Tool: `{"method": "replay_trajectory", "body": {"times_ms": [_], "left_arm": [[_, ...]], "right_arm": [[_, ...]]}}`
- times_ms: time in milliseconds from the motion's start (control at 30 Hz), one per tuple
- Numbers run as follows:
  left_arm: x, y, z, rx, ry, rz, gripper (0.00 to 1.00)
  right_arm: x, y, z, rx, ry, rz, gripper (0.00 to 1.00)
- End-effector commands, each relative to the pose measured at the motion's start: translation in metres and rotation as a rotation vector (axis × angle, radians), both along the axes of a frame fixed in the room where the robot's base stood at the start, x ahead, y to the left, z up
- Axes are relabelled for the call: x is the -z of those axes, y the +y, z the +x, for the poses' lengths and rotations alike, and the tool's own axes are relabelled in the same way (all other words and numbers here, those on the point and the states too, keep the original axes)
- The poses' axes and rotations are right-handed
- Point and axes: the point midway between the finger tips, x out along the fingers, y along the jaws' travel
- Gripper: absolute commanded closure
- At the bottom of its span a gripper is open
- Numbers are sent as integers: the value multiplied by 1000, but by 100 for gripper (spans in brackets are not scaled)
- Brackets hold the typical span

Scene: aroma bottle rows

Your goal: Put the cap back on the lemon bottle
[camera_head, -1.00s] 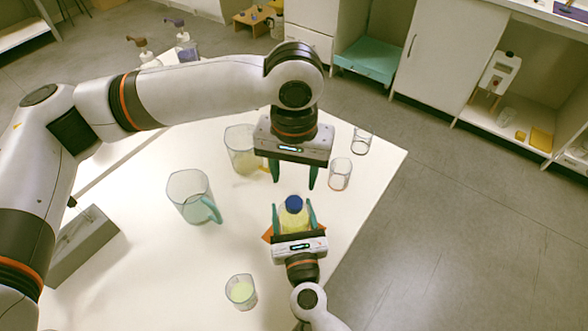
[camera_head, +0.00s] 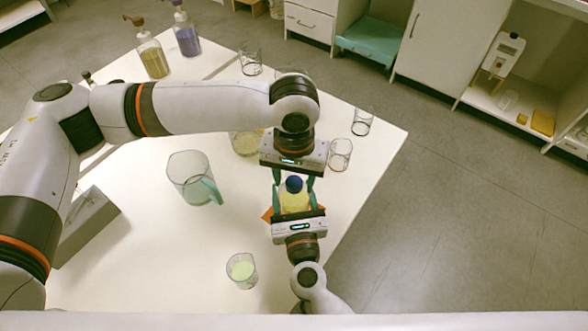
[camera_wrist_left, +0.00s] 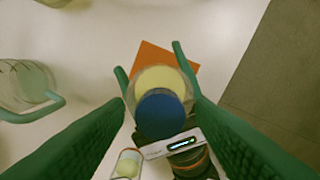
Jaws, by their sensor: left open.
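In the left wrist view the blue cap (camera_wrist_left: 160,113) lies between the open fingers, over the yellow bottle (camera_wrist_left: 160,80). My right gripper (camera_head: 294,196) comes from the near side, its fingers closed against the bottle's sides.
A jug with a teal handle (camera_head: 190,178) and a glass of pale liquid (camera_head: 242,270) stand on the left. A yellowish jug (camera_head: 246,143) is partly hidden behind my left arm. Pump bottles (camera_head: 152,55) stand at the back.

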Motion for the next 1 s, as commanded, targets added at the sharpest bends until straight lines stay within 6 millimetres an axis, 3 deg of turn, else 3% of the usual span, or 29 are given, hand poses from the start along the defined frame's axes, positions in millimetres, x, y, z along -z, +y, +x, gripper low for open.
{"method": "replay_trajectory", "body": {"times_ms": [200, 467, 767, 1000], "left_arm": [[0, 0, 0, 0, 0, 0, 53], [0, 0, 0, 0, 1, 0, 96], [0, 0, -1, 68, 2, 1, 97], [1, 0, -1, 567, 3, 0, 97]], "right_arm": [[0, 0, 0, 0, 1, 1, 100], [0, 0, 0, 0, 1, 1, 100], [0, 0, 0, 0, 1, 1, 100], [0, 0, 0, 0, 1, 1, 100]]}}
